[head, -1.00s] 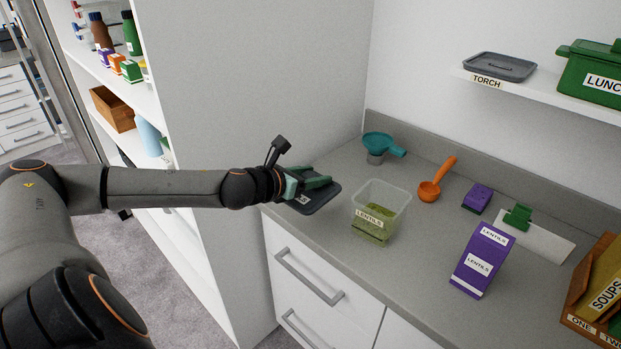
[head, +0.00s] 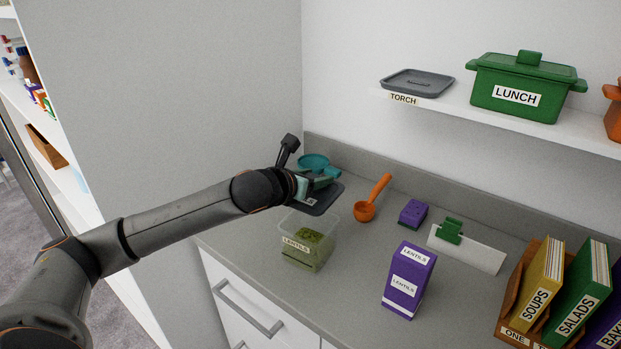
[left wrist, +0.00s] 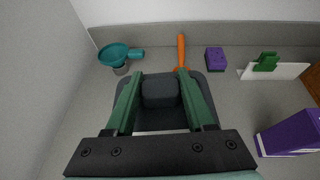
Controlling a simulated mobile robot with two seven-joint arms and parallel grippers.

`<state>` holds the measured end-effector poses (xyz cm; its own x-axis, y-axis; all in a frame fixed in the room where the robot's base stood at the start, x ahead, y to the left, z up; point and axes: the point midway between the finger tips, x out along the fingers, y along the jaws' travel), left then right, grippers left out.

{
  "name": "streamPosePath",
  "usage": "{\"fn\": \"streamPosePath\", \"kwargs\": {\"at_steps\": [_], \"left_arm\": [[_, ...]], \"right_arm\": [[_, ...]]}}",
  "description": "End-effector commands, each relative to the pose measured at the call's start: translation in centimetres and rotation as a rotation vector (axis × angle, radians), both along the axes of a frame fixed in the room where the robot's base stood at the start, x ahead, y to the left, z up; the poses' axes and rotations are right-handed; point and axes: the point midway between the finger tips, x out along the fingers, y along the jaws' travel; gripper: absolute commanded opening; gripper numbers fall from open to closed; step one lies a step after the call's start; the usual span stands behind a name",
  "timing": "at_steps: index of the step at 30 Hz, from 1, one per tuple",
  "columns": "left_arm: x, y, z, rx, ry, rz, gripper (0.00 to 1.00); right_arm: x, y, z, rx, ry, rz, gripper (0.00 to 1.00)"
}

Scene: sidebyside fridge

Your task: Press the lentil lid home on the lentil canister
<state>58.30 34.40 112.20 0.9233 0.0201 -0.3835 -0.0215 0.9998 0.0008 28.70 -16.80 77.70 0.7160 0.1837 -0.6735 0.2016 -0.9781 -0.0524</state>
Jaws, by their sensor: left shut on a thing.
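The lentil canister (head: 305,255) is a clear, open-topped box labelled LENTILS with green lentils inside. It stands on the grey counter. My left gripper (head: 322,183) is shut on the raised grip of the dark grey lentil lid (head: 322,203). The lid is roughly level and overlaps the canister's far edge in the head view; it is not seated on the rim. In the left wrist view the lid (left wrist: 209,86) shows beneath the fingers (left wrist: 160,95), with its grip between them. The canister is not visible there. My right gripper is not in view.
Behind the lid is a teal funnel (head: 313,161). To the right are an orange scoop (head: 366,209), a purple sponge (head: 413,212), a purple lentil box (head: 408,285) and a green clip (head: 450,231) on a white card. A shelf (head: 470,115) hangs above.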

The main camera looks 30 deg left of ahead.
Motion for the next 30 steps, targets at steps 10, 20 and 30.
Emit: {"fn": "streamPosePath", "kwargs": {"at_steps": [10,20,30], "left_arm": [[0.0,0.0,-0.3,-0.001,0.001,-0.002,0.14],[0.0,0.0,-3.0,0.000,0.001,-0.001,0.14],[0.0,0.0,-5.7,-0.001,0.001,-0.002,0.14]], "right_arm": [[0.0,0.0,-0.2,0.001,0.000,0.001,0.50],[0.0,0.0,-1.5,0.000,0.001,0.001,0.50],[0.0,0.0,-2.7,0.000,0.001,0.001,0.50]]}}
